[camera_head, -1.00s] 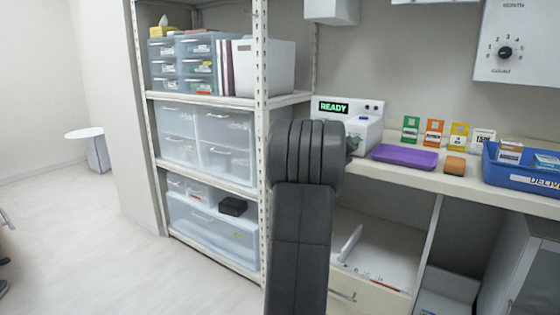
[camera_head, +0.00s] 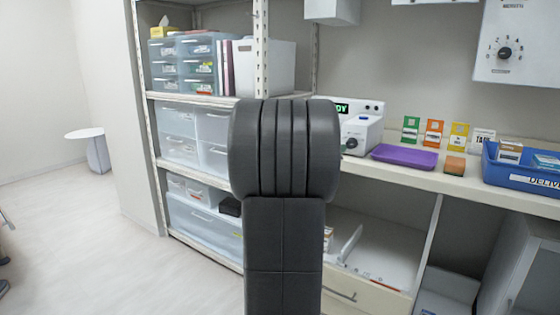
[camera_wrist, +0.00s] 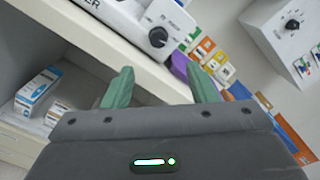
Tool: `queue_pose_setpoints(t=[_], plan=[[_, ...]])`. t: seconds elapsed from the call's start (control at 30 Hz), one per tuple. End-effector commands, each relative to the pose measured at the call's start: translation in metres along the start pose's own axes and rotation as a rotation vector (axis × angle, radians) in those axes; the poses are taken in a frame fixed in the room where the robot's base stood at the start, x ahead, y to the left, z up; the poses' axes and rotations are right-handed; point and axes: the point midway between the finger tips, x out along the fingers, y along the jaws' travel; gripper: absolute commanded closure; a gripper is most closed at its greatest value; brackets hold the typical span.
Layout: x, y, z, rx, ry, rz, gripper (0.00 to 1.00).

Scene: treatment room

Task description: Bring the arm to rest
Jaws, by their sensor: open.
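My arm stands upright in the middle of the head view, dark grey, and hides my gripper there. In the wrist view my gripper (camera_wrist: 158,88) shows two green fingers set well apart with nothing between them. Beyond the fingers is the edge of the counter (camera_wrist: 125,52), with a white device with a black knob (camera_wrist: 158,37) on it. I cannot tell the exact gap between the fingers and the counter edge.
A white device with a green display (camera_head: 362,132) stands on the counter behind my arm. A purple tray (camera_head: 405,156), several coloured cards and a blue bin (camera_head: 505,177) are to its right. A shelf rack with drawers (camera_head: 185,132) is left.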

Motion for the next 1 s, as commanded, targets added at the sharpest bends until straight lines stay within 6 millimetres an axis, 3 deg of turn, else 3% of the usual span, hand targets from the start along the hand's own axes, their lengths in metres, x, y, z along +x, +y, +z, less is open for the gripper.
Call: queue_pose_setpoints(t=[0.63,1.0], plan=[[0.128,0.001,-0.002,-0.001,0.003,0.0,0.47],[0.125,-0.001,0.002,-0.466,0.001,0.004,0.47]])
